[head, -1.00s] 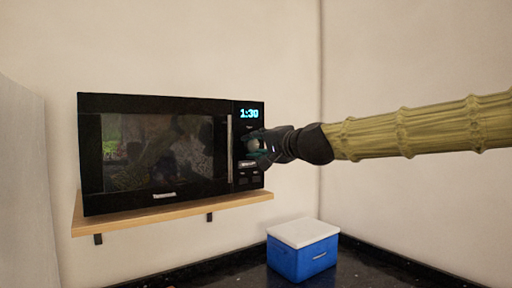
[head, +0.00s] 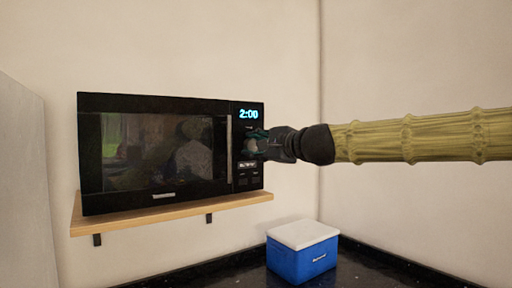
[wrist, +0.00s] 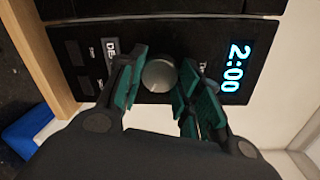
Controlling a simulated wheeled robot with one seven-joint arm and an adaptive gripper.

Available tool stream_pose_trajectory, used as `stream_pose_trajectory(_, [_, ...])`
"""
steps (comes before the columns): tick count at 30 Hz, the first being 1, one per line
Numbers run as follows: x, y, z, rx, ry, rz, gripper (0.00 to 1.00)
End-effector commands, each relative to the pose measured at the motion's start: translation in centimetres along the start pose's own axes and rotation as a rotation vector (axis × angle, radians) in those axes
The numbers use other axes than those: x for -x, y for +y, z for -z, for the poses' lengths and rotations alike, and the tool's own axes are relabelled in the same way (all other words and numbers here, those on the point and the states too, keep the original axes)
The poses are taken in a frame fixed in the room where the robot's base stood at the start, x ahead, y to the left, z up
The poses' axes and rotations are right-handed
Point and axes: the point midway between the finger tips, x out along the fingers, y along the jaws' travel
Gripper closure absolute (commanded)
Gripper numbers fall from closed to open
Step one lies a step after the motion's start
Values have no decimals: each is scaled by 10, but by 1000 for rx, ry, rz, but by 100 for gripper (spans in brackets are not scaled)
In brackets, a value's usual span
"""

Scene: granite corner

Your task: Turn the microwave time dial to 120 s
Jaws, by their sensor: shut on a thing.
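The black microwave (head: 160,185) stands on a wooden shelf, its door closed. Its display (head: 249,114) reads 2:00, and the wrist view's display (wrist: 235,66) reads 2:00 as well, turned sideways. The round silver time dial (wrist: 159,76) sits on the control panel. My gripper (wrist: 158,84) has its green-padded fingers on either side of the dial, shut on it. In the head view my gripper (head: 262,144) is at the panel and covers part of the dial.
The wooden shelf (head: 170,214) carries the microwave. Panel buttons (wrist: 84,53) lie beside the dial. A blue box with a white lid (head: 303,258) stands on the dark counter below, clear of my arm.

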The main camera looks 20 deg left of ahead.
Motion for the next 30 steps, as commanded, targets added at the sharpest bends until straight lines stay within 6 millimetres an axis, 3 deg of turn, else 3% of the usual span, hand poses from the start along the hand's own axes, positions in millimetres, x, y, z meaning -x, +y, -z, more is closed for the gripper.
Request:
stream_pose_trajectory(13, [0,-2,2,-10,3,3,89])
stream_pose_trajectory(14, [0,-2,2,-10,3,3,62])
stream_pose_trajectory(17, [0,-2,2,-10,2,3,43])
stream_pose_trajectory(30, [6,0,0,-9,0,1,43])
